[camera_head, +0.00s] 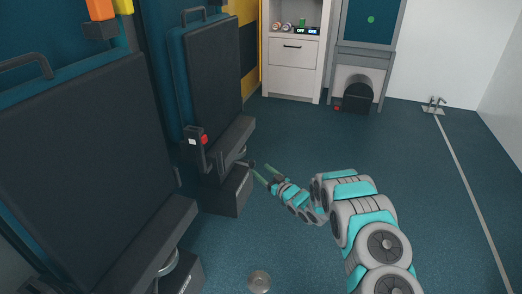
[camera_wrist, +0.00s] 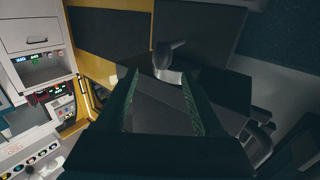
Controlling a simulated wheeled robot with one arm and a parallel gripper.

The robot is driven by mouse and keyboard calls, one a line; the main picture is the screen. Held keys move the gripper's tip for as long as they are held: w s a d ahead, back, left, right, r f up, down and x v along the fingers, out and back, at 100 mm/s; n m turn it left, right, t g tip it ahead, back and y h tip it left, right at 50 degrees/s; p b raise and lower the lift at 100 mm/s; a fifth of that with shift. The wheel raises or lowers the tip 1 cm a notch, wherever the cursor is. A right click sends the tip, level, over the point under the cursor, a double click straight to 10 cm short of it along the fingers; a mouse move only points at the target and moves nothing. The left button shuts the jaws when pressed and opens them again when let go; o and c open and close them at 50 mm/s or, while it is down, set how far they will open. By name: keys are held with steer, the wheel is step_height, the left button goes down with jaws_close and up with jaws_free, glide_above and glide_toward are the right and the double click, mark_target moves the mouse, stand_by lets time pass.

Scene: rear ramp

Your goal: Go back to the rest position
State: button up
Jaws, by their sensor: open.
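My gripper (camera_head: 262,172) is at the end of my teal and grey arm, low beside the base of the farther dark seat (camera_head: 212,80). In the wrist view my gripper (camera_wrist: 165,105) shows two dark green fingers spread apart, with nothing held between them. A grey rounded lever or knob (camera_wrist: 170,62) on a dark surface shows just beyond the fingertips. I cannot tell whether the fingers touch it.
A nearer dark seat (camera_head: 85,150) fills the left. A white cabinet (camera_head: 292,80) and a teal unit with an arched opening (camera_head: 355,75) stand at the back. A round metal fitting (camera_head: 259,281) is on the floor. Open floor (camera_head: 430,190) lies to the right.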

steer(key=d+r+m+g+h+p, duration=0.2)
steer(key=d+r+h, duration=0.6)
steer(key=d+r, duration=0.3)
steer(key=s+d+r+m+g+h+p, duration=0.25)
steer(key=s+d+r, duration=0.3)
steer(key=s, duration=0.45)
steer(key=s+d+r+m+g+h+p, duration=0.1)
steer(key=s+d+r+m+g+h, duration=0.15)
steer(key=s+d+r, duration=0.55)
steer(key=s+a+r+g+p, duration=0.1)
steer(key=s+a+r+g, duration=0.1)
steer(key=s, duration=1.3)
steer(key=s+a+r+g+y+p, duration=0.1)
steer(key=s+a+g, duration=0.3)
steer(key=s, duration=1.2)
steer(key=s+a+r+g+y+p, duration=0.1)
steer(key=s+a+r+g, duration=0.2)
steer(key=s, duration=1.3)
steer(key=a, duration=0.3)
steer(key=shift+a+r, duration=0.3)
steer(key=shift+r, duration=0.1)
